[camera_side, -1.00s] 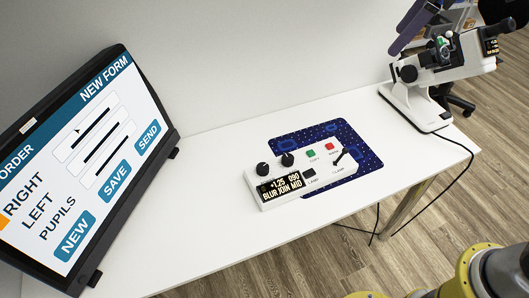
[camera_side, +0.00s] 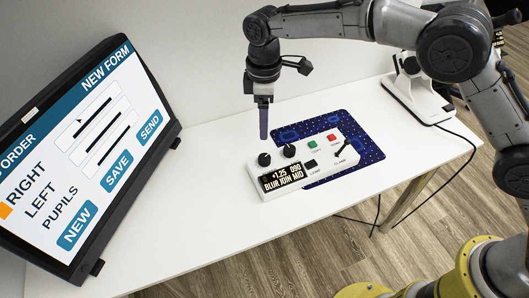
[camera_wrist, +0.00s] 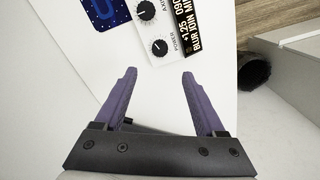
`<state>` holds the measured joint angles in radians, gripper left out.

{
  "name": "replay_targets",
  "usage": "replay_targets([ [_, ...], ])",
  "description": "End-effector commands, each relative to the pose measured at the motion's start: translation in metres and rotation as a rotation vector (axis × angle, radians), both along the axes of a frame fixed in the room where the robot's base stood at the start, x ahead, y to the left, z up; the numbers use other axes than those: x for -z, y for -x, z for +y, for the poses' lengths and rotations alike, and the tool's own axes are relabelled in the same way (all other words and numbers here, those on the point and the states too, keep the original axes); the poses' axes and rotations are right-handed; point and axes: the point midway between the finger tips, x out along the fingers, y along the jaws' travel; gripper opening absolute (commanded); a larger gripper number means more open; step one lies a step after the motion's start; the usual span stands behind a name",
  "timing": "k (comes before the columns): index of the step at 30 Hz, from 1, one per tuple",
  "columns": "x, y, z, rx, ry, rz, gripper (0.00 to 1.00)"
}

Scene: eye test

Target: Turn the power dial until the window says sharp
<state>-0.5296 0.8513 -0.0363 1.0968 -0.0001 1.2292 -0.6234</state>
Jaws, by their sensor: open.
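A white control box (camera_side: 317,178) lies on the table, partly over a blue patterned mat (camera_side: 369,150). Its window (camera_side: 282,178) reads "+1.25 090" and "BLUR JOIN MID". The black power dial (camera_side: 264,159) is the left knob; in the wrist view the power dial (camera_wrist: 159,47) carries the label POWER. The axis dial (camera_side: 289,151) is beside it, and it also shows in the wrist view (camera_wrist: 146,9). My gripper (camera_side: 263,136) points down above the power dial, apart from it. In the wrist view my gripper (camera_wrist: 159,73) is open and empty, the dial lying beyond the fingertips.
A large screen (camera_side: 85,155) with a form stands at the left. A green button (camera_side: 312,145), a red button (camera_side: 331,137) and a lever (camera_side: 342,149) sit on the box. A white instrument (camera_side: 418,98) stands at the back right, partly behind my arm. The front table is clear.

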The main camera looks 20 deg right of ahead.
Motion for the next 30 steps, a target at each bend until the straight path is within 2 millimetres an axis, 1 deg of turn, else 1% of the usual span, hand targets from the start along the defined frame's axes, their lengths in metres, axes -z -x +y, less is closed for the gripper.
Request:
replay_targets([
  [12,0.079,0.001,-0.002,0.002,0.003,0.006,0.72],
  [18,0.111,0.001,-0.001,0.002,0.002,0.003,0.72],
  [21,0.121,0.001,-0.001,0.002,0.002,0.003,0.72],
  [24,0.126,0.0,-0.001,0.002,0.001,0.001,0.72],
  [30,0.129,0.0,-0.001,0.002,0.0,0.0,0.72],
])
